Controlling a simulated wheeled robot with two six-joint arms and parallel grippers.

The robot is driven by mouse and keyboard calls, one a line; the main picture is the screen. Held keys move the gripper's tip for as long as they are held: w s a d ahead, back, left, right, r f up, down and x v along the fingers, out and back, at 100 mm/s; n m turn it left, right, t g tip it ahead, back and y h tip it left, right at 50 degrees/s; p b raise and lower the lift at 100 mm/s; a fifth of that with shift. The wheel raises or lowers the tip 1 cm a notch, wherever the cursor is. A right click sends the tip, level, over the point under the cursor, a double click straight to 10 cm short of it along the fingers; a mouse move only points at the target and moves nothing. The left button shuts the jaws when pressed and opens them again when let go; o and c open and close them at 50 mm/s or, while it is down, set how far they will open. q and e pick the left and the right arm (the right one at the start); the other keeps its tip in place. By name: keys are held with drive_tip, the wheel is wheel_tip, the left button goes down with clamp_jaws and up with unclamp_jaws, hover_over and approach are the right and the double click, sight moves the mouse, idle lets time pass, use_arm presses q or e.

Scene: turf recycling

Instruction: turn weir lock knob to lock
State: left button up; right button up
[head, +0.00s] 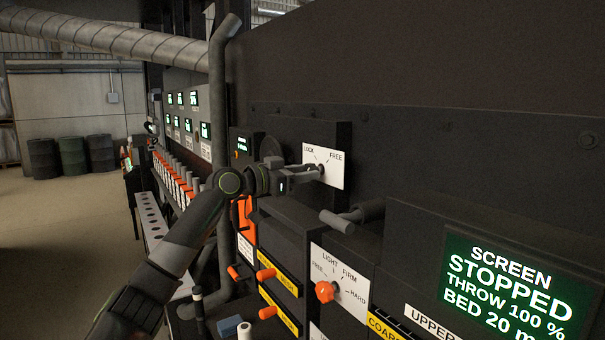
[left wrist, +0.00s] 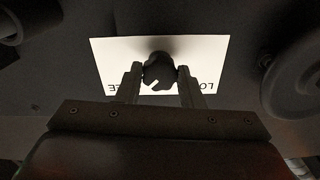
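The weir lock knob (left wrist: 159,72) is small, dark and round, with a white pointer mark. It sits on a white plate (head: 337,165) marked LOCK at left and FREE at right. In the left wrist view the plate (left wrist: 108,55) appears upside down and the mark points toward the FREE side. My left gripper (head: 312,172) reaches the plate from the left. In the left wrist view its two fingers (left wrist: 160,82) stand on both sides of the knob and appear to touch it. In the head view the gripper hides most of the knob. My right gripper is not seen.
Below are a grey lever handle (head: 338,221) and an orange knob (head: 325,291) on a LIGHT/FIRM/HARD dial. A green display (head: 515,290) reads SCREEN STOPPED. A vertical pipe (head: 219,110) and orange-handled levers (head: 178,180) stand left. Open floor lies far left.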

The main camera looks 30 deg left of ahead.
use_arm(q)
drive_tip(key=c, duration=0.4)
drive_tip(key=shift+n, duration=0.4)
drive_tip(key=n+p, duration=0.1)
drive_tip(key=n, duration=0.4)
drive_tip(key=n+p, duration=0.2)
drive_tip(key=n, duration=0.3)
drive_tip(key=n+p, duration=0.2)
drive_tip(key=n, duration=0.3)
drive_tip(key=shift+r, duration=0.25)
drive_tip(key=shift+n+p, duration=0.55)
drive_tip(key=shift+n, duration=0.55)
drive_tip(key=shift+f, duration=0.1)
